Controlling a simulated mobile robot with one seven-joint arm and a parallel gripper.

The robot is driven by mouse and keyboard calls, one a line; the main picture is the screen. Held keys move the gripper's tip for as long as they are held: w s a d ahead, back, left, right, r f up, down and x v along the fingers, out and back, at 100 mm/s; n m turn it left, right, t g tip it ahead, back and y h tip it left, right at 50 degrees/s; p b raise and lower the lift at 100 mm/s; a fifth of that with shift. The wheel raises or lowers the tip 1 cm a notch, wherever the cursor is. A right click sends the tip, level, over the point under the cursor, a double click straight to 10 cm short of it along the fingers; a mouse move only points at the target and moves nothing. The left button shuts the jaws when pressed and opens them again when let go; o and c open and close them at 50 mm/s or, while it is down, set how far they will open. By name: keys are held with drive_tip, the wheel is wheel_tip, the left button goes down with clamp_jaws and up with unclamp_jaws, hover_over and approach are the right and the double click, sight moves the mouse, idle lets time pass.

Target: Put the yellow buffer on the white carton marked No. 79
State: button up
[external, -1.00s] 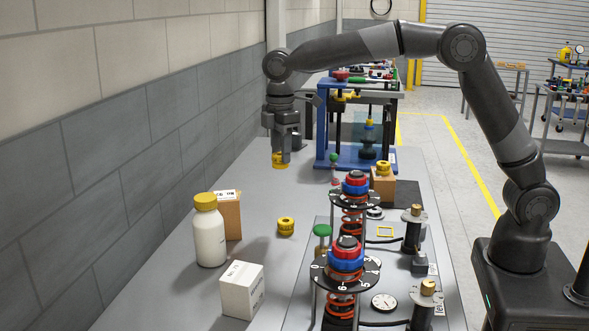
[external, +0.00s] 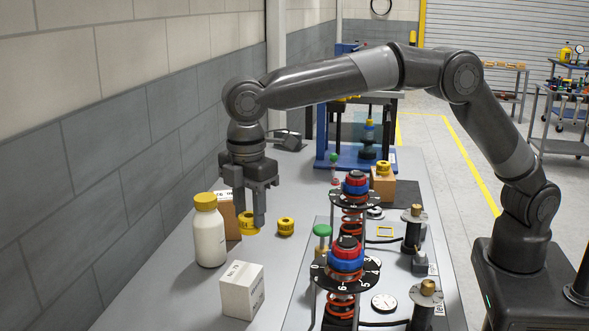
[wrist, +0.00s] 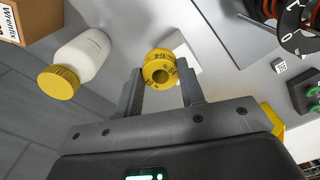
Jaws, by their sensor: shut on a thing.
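My gripper (external: 249,214) points down and is shut on a yellow buffer (external: 248,229), held above the table behind the bottle. In the wrist view the buffer (wrist: 160,67) sits between the two fingers, its round hole facing the camera. The white carton marked No. 79 (external: 241,291) stands on the table at the front, nearer the external camera than the gripper; its visible top is bare. In the wrist view a white shape (wrist: 181,44) partly hidden behind the buffer seems to be this carton. Another yellow buffer (external: 286,227) lies on the table right of the gripper.
A white bottle with a yellow cap (external: 208,232) stands between gripper and carton, to the left. A brown carton (external: 233,218) is behind it, partly hidden. Red-and-blue spring units (external: 346,255) stand to the right. A blue-framed fixture (external: 365,155) is at the back.

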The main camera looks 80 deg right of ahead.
drive_tip(key=a, duration=0.1)
drive_tip(key=a+f, duration=0.1)
drive_tip(key=shift+w+a+f, duration=0.15)
drive_tip(key=shift+a+f, duration=0.15)
drive_tip(key=shift+a, duration=0.05)
drive_tip(key=shift+f, duration=2)
drive_tip(key=shift+f, duration=0.1)
drive_tip(key=o, duration=1)
